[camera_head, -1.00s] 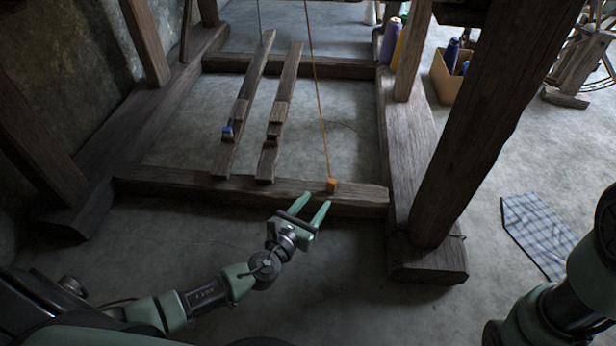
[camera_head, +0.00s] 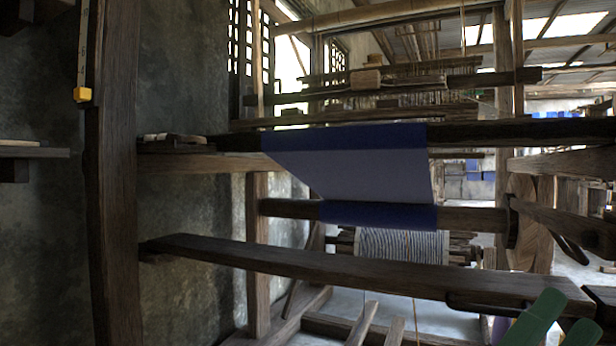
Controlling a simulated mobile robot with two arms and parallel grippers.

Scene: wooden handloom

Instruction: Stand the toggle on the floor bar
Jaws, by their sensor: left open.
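The toggle, an orange block on a cord one second ago, is out of view now. A thin orange cord (camera_head: 414,312) hangs down below the cloth and leaves the picture at the bottom. The front floor bar is also below the picture. My left gripper (camera_head: 568,308) shows as two green fingers at the bottom right corner. They are spread apart with nothing seen between them, and their lower parts are cut off. What lies between the gripper and the toggle cannot be seen. My right gripper is not in view.
A long wooden beam (camera_head: 350,272) crosses the loom's front, its right end close to my left gripper. Blue cloth (camera_head: 370,172) is stretched above it. A thick post (camera_head: 112,200) stands at the left before a wall. Upper ends of two treadles (camera_head: 362,324) show low down.

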